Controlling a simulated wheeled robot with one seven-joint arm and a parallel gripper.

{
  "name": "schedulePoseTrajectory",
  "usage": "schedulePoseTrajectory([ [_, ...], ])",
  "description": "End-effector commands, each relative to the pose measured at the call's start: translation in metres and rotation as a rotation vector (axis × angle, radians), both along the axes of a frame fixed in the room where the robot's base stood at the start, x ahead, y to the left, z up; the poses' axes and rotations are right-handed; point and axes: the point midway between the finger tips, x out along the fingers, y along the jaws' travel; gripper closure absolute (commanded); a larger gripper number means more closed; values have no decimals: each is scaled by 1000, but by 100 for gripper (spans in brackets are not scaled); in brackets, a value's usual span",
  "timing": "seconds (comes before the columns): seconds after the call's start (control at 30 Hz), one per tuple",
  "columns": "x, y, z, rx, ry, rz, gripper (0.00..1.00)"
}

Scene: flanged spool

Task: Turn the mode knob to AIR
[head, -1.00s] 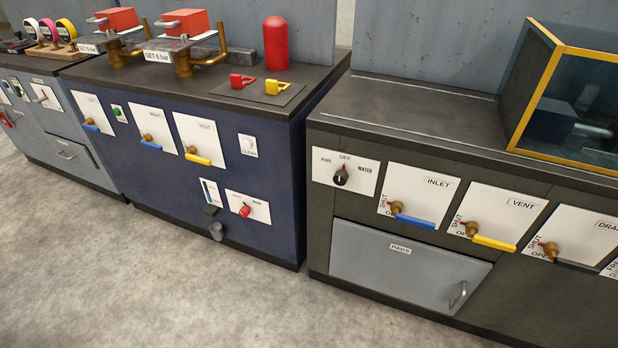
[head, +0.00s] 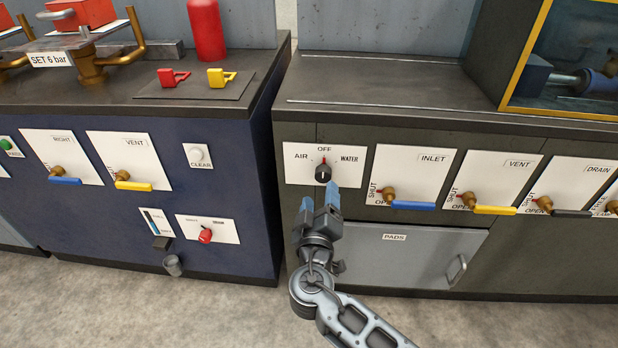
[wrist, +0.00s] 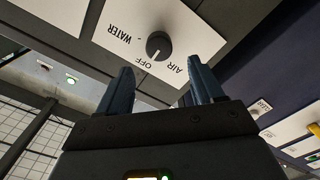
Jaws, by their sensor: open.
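The mode knob (head: 323,172) is a black round knob on a white plate (head: 298,178) marked AIR at left, OFF at top and WATER at right. A red mark shows above the knob by OFF, and its pointer looks to be near OFF. My gripper (head: 320,200) is just below and in front of the knob in the head view, with its blue fingers toward the plate. In the wrist view the knob (wrist: 158,45) lies beyond the open fingertips (wrist: 157,80), roughly between them. The fingers look apart from it, and nothing is between them.
INLET (head: 411,180), VENT (head: 493,185) and DRAIN (head: 569,187) valve plates with protruding handles lie right of the knob. A grey PADS door (head: 408,250) with a handle is below. A blue cabinet (head: 240,185) stands at left, across a narrow gap.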

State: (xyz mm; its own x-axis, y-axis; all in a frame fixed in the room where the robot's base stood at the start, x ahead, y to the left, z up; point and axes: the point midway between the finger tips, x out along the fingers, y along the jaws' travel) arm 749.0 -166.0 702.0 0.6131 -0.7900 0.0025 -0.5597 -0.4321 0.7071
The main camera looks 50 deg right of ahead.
Motion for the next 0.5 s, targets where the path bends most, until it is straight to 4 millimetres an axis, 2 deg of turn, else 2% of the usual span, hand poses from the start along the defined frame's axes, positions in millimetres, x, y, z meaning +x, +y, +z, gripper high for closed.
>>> schedulePoseTrajectory([
  [0.3, 29, -38, 1, 2, 0, -1, 33],
  [0.5, 41, -53, 0, 2, 1, 1, 33],
])
